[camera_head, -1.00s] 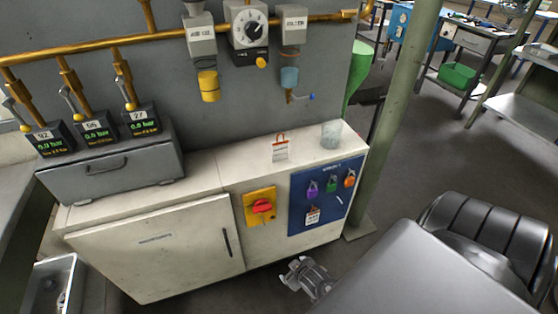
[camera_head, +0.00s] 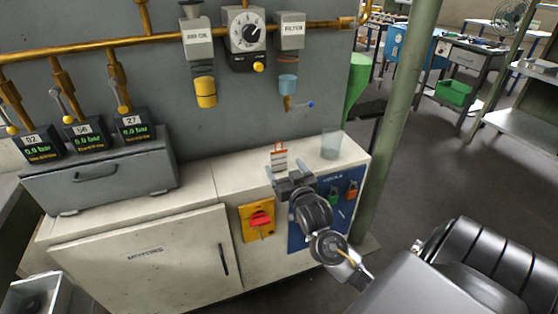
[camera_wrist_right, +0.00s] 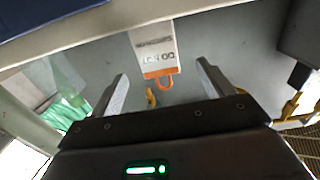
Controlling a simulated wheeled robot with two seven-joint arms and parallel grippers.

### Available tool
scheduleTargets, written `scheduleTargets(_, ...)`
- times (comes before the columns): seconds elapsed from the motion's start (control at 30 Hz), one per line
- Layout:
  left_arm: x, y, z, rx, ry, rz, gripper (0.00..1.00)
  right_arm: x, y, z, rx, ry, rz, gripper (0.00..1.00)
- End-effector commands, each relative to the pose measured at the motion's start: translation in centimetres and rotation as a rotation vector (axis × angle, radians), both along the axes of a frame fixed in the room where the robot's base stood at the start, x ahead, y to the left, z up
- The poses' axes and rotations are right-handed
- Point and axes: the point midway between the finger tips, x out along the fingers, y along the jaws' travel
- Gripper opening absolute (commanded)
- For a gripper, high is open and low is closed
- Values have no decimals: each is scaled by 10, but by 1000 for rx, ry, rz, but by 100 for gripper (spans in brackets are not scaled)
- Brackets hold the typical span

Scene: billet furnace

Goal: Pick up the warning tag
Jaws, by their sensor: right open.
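The warning tag (camera_head: 279,160) is a small white card with dark print and an orange-red hook at its top. It appears to stand upright on the top of the white cabinet (camera_head: 195,192). My right gripper (camera_head: 288,177) is open and empty just in front of the tag, overlapping its lower edge in the head view. In the right wrist view the tag (camera_wrist_right: 154,44) appears upside down, ahead of the open fingers (camera_wrist_right: 161,74) and roughly centred between their lines. I cannot tell the exact gap. My left gripper is not in view.
A clear glass (camera_head: 331,145) stands to the right of the tag. A blue panel (camera_head: 343,205) with padlocks is partly hidden by my right arm. A red knob (camera_head: 261,218) is on the cabinet front. A grey box (camera_head: 100,185) with gauges stands left.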

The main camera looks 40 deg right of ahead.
Motion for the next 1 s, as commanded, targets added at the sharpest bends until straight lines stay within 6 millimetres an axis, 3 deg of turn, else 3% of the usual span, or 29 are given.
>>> scheduleTargets(0.2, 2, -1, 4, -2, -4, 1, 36, 26, -9, -1, -1, 0, -1, 80)
scheduleTargets(0.47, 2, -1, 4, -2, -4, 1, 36, 35, -13, -1, -2, 2, 0, 80)
scheduleTargets(0.73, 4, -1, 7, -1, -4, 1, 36, 69, -28, -4, -2, 2, 0, 80)
scheduleTargets(1.0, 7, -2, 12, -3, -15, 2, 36, 76, -30, -4, 0, 3, 1, 80)
